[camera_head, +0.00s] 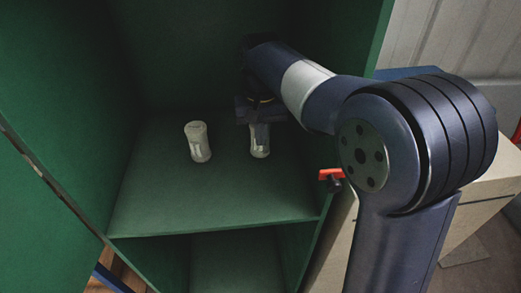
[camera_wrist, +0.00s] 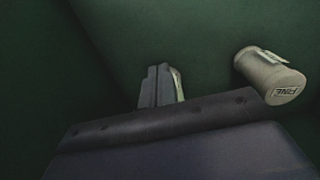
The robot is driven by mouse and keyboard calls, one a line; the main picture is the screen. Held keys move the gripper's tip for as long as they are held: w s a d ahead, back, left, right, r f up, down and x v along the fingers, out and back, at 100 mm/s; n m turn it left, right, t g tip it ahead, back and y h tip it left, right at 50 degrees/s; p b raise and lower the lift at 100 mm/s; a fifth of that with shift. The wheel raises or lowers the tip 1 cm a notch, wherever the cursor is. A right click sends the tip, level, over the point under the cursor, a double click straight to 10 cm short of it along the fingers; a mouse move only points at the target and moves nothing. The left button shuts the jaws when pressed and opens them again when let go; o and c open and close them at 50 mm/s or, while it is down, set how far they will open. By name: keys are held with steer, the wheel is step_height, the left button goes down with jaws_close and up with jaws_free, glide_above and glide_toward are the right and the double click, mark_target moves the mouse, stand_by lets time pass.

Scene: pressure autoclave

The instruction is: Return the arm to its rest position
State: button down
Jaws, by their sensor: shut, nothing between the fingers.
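My arm reaches into the green cabinet (camera_head: 215,205). My gripper (camera_head: 260,120) is inside it, above the shelf, and its two fingers lie together in the wrist view (camera_wrist: 160,72) with nothing between them. A pale bottle (camera_head: 260,142) is right at the gripper in the head view, its top hidden. Only a pale sliver (camera_wrist: 178,84) shows beside the fingers in the wrist view; I cannot tell whether they touch it. A second pale bottle (camera_head: 197,142) stands upright to the left on the shelf. In the wrist view a pale labelled bottle (camera_wrist: 270,74) is to the right.
The cabinet's right wall edge (camera_head: 376,40) is close beside my arm. A red-handled part (camera_head: 331,175) sits at the cabinet's front right edge. An open lower compartment (camera_head: 235,262) lies under the shelf. The front of the shelf is clear.

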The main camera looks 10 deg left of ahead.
step_height(320, 180, up, 2)
steer(key=shift+r, duration=0.25)
